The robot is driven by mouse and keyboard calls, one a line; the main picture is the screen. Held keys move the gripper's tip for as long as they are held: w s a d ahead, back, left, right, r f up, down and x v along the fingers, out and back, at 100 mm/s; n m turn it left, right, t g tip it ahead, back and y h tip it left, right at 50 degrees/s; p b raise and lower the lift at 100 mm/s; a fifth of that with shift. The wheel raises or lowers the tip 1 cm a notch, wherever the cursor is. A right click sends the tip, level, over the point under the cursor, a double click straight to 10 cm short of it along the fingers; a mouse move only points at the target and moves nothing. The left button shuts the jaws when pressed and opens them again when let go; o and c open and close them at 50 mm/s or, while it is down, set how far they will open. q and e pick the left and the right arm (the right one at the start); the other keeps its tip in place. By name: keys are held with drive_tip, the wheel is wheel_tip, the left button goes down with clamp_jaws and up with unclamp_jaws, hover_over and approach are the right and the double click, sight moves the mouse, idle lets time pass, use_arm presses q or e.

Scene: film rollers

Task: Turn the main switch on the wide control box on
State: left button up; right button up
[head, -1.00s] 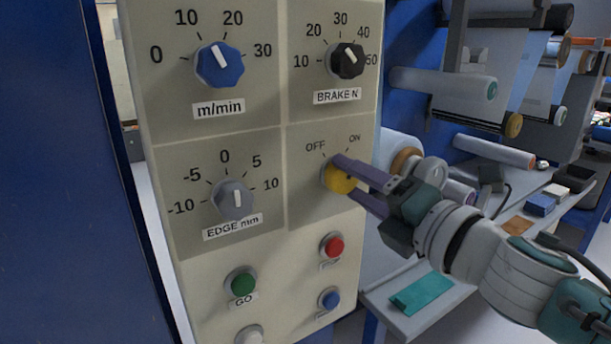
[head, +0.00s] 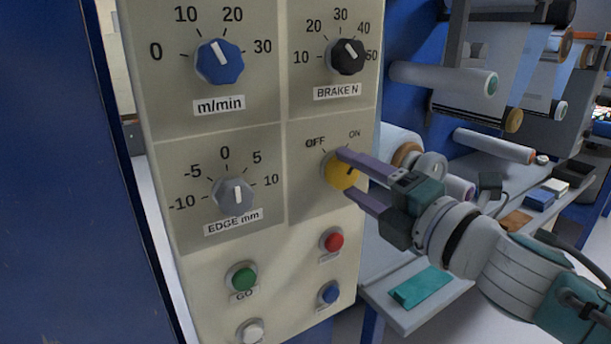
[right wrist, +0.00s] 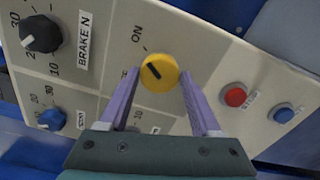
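The wide control box (head: 262,130) has a pale front panel with knobs and buttons. Its main switch, a round yellow knob (head: 339,171) with a black mark, sits under the printed words OFF and ON. The knob also shows in the right wrist view (right wrist: 160,72), where its mark slants to the upper left, between the two words. My right gripper (head: 347,173) is open, with one purple finger on each side of the knob. A finger partly covers the word OFF there. My left gripper is out of view.
Blue (head: 219,62), black (head: 347,57) and grey (head: 233,195) knobs share the panel. Green (head: 242,278), red (head: 333,240) and blue (head: 329,293) buttons lie below. A bench with a teal block (head: 420,287) and film rollers stand to the right.

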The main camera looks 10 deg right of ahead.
drive_tip(key=o, duration=0.4)
drive_tip(key=p+v, duration=0.1)
drive_tip(key=v, duration=0.9)
drive_tip(key=shift+r, duration=0.1)
